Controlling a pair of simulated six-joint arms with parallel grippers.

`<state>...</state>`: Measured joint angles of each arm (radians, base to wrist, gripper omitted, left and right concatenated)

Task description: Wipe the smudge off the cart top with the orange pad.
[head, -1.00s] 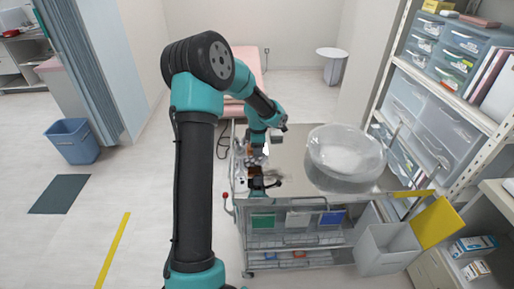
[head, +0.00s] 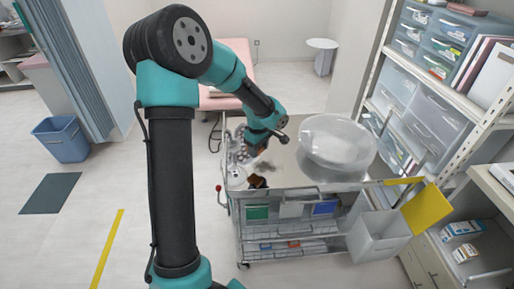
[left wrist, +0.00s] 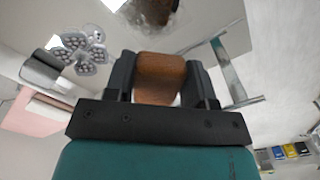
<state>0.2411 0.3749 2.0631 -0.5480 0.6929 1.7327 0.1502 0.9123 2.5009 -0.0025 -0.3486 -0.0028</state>
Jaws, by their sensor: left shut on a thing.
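My left gripper (head: 259,147) is over the left part of the shiny metal cart top (head: 283,172). In the left wrist view the gripper (left wrist: 160,85) is shut on the orange-brown pad (left wrist: 160,72), which sits between both fingers. The pad looks to be above the top, but the exact gap cannot be told. A greyish smudge (head: 265,166) shows on the top just in front of the gripper. A brown patch at the cart's near left looks like the pad's reflection. My right gripper is not in view.
A large clear bowl (head: 337,143) stands on the cart's right half. Small items (head: 236,172) sit along its left edge. A grey bin (head: 377,238) and yellow panel (head: 427,209) are at the right, before a shelf rack. Open floor lies left.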

